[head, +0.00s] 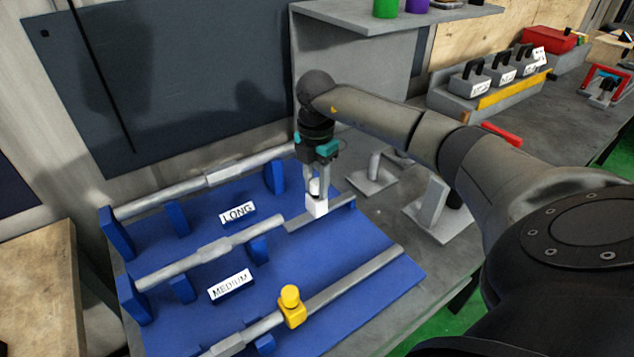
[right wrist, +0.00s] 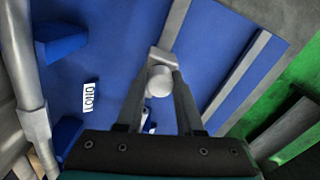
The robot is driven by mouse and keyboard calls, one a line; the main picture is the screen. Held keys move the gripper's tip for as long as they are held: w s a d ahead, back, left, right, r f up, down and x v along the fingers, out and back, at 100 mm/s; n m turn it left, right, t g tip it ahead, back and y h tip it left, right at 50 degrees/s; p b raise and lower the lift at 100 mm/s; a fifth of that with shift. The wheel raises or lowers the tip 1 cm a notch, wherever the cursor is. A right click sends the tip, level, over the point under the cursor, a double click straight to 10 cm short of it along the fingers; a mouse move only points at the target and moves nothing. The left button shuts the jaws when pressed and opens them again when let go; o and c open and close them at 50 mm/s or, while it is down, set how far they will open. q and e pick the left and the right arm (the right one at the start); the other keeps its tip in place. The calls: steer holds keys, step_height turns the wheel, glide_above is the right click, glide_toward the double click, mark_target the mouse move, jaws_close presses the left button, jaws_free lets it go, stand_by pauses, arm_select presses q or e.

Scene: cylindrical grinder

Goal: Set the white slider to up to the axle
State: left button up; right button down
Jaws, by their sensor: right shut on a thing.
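The white slider (head: 317,207) sits on the grey rail at the right end of the middle row of the blue rack. My right gripper (head: 317,186) points down and is shut on the slider's knob. In the right wrist view the round white knob (right wrist: 158,81) is between the fingertips. The middle axle (head: 213,249) lies on blue supports to the left of the slider, beside the MEDIUM label. A stretch of bare rail shows between the axle's right end and the slider. My left gripper is not in view.
A yellow slider (head: 291,306) stands on the front row. A longer axle (head: 225,174) lies on the back row by the LONG label (head: 237,213). Grey metal stands (head: 432,212) are right of the rack, under my right arm.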

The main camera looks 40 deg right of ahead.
steer(key=a+p, duration=0.2)
steer(key=a, duration=0.5)
steer(key=shift+w+a+p, duration=0.15)
steer(key=shift+w+p, duration=0.25)
steer(key=c, duration=0.5)
jaws_free()
steer(key=shift+c, duration=0.2)
step_height(320, 180, up, 15)
steer(key=p, duration=0.1)
steer(key=shift+r, duration=0.15)
